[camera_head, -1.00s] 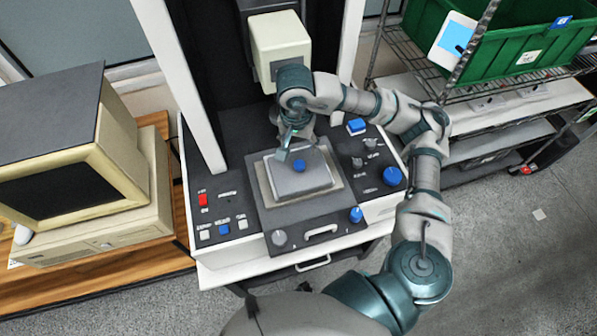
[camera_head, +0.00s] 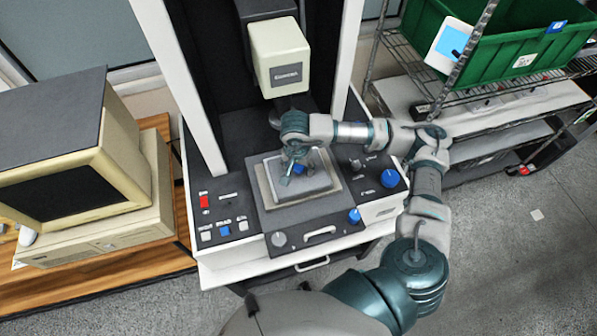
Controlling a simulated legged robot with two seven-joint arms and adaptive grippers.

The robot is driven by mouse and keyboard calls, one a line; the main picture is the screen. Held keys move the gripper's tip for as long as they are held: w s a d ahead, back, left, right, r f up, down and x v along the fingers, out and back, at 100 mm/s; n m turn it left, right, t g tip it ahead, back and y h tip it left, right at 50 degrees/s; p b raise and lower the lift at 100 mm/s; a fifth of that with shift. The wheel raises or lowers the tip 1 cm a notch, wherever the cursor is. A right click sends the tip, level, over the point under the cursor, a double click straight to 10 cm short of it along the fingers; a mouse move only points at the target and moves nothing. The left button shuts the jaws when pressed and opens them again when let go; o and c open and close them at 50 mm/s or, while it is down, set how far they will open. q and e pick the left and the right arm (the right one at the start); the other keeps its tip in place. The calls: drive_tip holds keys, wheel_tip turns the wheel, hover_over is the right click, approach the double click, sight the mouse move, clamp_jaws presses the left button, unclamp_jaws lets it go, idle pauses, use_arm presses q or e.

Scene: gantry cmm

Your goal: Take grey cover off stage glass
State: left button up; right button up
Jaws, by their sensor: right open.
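The grey cover (camera_head: 312,186) is a flat, rounded square with a blue knob (camera_head: 299,169) on top. It lies on the stage (camera_head: 263,186) in the middle of the machine, on a beige border. The stage glass itself is hidden under the cover. My right gripper (camera_head: 290,178) is open, its fingers pointing down over the cover close to the blue knob. I cannot tell whether the fingers touch the knob or the cover. My left gripper is not in view.
The machine's head (camera_head: 280,55) hangs behind and above the stage between white columns. A control panel with a red switch (camera_head: 204,202) and blue knobs (camera_head: 391,178) surrounds the stage. An old computer (camera_head: 75,160) stands at left. A green crate (camera_head: 500,45) sits on the rack at right.

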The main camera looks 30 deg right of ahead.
clamp_jaws()
